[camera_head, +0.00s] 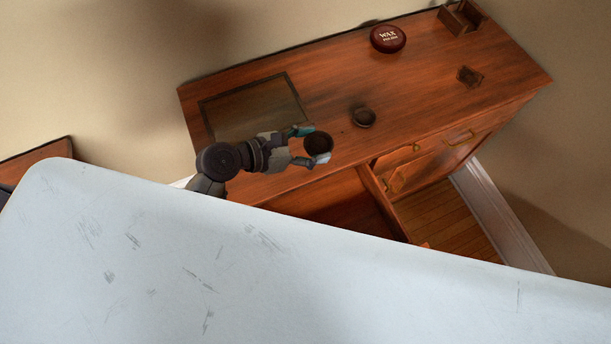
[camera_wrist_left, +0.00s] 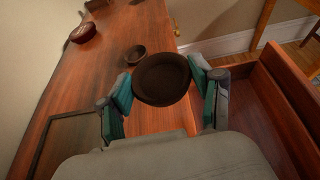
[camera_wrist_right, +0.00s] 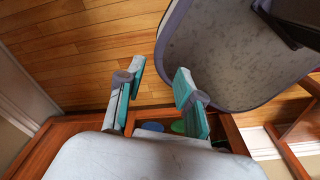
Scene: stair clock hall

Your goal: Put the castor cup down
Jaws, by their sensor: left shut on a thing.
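My left gripper (camera_head: 311,146) is shut on a dark brown round castor cup (camera_head: 318,143), its fingers on opposite sides of the rim. The cup is held over the front part of the wooden desk top (camera_head: 340,95). In the left wrist view the held cup (camera_wrist_left: 162,80) is open side up, between the teal finger pads. A second, similar cup (camera_head: 363,117) stands on the desk top to the right of it; it also shows in the left wrist view (camera_wrist_left: 135,54). My right gripper (camera_wrist_right: 160,75) is open and empty, above the floor and an open drawer.
A wax polish tin (camera_head: 388,39) and a small wooden box (camera_head: 461,17) stand toward the back right. A dark inset panel (camera_head: 255,108) lies at left. An open drawer (camera_head: 345,205) juts from the front. Blue (camera_wrist_right: 152,126) and green (camera_wrist_right: 178,127) round things show below my right gripper.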

